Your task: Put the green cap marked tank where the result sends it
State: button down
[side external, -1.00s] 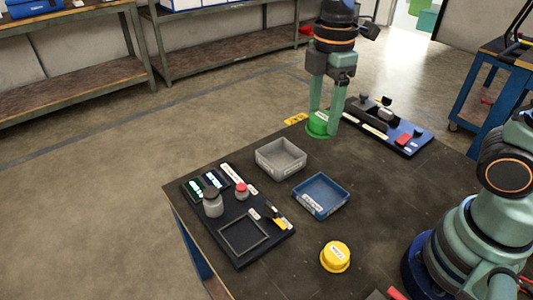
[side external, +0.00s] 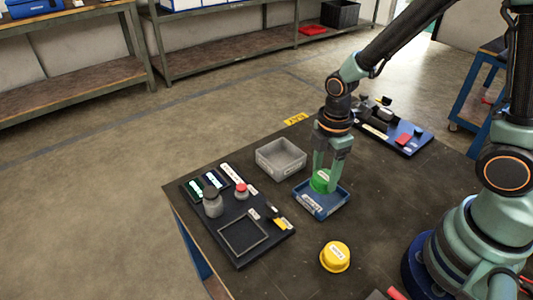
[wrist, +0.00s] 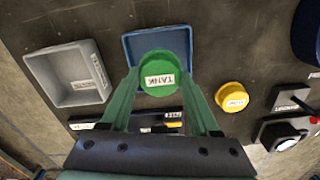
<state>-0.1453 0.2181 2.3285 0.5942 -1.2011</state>
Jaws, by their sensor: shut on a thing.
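The green cap (side external: 320,181) has a white label that reads TANK in the wrist view (wrist: 158,68). My gripper (side external: 326,180) is shut on the green cap and holds it over the blue tray (side external: 325,206). The tray's rim also shows behind the cap in the wrist view (wrist: 130,47). In the side view the cap looks to be at or just above the tray's rim; whether it touches the tray I cannot tell. The black panel (side external: 240,245) at the left carries two small lit displays (side external: 203,187), too small to read here.
A grey tray (side external: 280,158) stands left of the blue tray. A yellow cap (side external: 335,257) lies on the table in front. The panel holds a grey knob (side external: 212,203) and a red button (side external: 241,190). A blue board with parts (side external: 400,137) is at the back right.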

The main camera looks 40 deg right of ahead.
aim_at(324, 176)
jog(key=shift+f, duration=2.05)
jog(key=shift+f, duration=0.15)
jog(key=shift+c, duration=2)
grip_release()
